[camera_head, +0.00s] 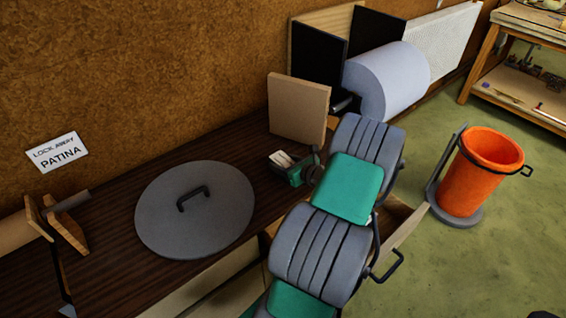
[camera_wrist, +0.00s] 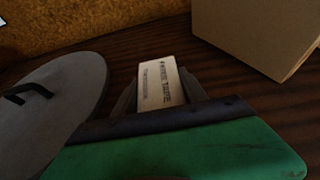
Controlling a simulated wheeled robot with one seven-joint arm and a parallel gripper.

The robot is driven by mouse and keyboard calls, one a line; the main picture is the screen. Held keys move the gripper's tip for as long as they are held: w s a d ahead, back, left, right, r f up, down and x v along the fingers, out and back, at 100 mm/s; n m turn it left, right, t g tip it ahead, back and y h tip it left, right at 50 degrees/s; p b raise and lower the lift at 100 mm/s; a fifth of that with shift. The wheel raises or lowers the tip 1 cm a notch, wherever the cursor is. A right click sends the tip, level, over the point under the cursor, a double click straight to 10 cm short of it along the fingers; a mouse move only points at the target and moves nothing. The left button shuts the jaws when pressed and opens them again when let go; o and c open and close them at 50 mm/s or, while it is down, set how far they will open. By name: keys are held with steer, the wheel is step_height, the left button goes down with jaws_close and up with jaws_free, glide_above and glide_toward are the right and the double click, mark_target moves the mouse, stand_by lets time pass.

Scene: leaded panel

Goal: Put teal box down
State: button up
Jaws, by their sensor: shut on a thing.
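My gripper (camera_head: 284,164) is over the dark wooden bench top, between the round grey lid and the upright tan board. In the wrist view its two dark fingers (camera_wrist: 160,92) are shut on the sides of a small box (camera_wrist: 162,80). The box shows a cream face with dark printed lettering, too blurred to read surely; no teal shows on it. It is small and pale in the head view (camera_head: 280,160). I cannot tell whether its underside touches the bench. The bench top (camera_head: 120,205) is dark striped wood.
The grey lid (camera_head: 220,215) with a black handle lies left of my gripper. The tan board (camera_head: 298,108) stands behind it. A grey roll (camera_head: 405,75) and dark panels (camera_head: 316,52) are farther back. An orange bucket (camera_head: 470,185) stands on the floor at right.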

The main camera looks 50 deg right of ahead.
steer(key=o, duration=1.5)
